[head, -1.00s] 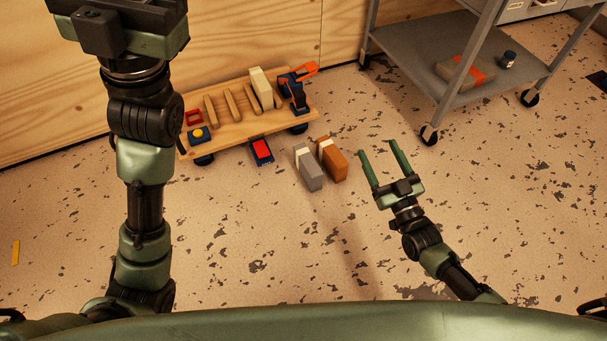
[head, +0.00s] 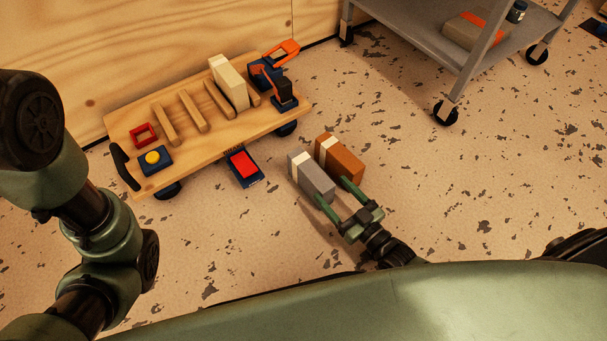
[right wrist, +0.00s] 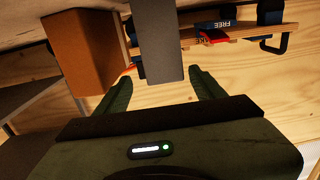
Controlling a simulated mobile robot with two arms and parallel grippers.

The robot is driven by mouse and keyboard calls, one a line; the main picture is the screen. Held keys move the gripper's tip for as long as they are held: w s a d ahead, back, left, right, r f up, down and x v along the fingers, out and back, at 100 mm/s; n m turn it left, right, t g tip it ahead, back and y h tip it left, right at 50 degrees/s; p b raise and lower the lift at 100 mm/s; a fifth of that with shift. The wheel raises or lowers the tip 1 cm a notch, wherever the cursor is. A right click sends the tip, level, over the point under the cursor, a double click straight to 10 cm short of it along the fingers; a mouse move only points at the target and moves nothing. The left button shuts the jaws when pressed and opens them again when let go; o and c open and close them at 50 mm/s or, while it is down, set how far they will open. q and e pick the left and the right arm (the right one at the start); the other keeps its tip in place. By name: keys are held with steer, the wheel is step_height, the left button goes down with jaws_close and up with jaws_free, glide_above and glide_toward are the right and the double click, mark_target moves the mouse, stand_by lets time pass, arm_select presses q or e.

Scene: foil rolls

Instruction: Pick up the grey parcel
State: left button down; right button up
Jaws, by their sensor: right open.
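The grey parcel (head: 316,180), a grey block with a pale band, stands on the floor beside an orange-brown parcel (head: 345,162). My right gripper (head: 331,188) is open and low at the near side of the grey parcel. One finger is by its near face, the other by the gap between the two parcels. In the right wrist view the grey parcel (right wrist: 158,40) lies ahead between the spread fingers (right wrist: 163,80), with its end near the fingertips. I cannot tell whether a finger touches it. My left arm shows at the left; its gripper is out of view.
A low wooden cart (head: 215,130) with slats, a cream block (head: 229,85) and tools stands against the wooden wall. A grey shelf trolley (head: 425,30) stands at the back right. The floor right of the parcels is clear.

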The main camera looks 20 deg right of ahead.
mark_target(314, 173)
steer(key=b+x, duration=0.1)
steer(key=x, duration=0.1)
steer(key=shift+w+a+f, duration=0.1)
steer(key=shift+w+a, duration=0.05)
steer(key=shift+w, duration=0.1)
steer(key=b+x, duration=0.4)
steer(key=x, duration=0.1)
steer(key=shift+s+a, duration=0.15)
steer(key=shift+a, duration=0.1)
steer(key=shift+w+r, duration=0.2)
jaws_close()
steer(key=shift+r, duration=0.15)
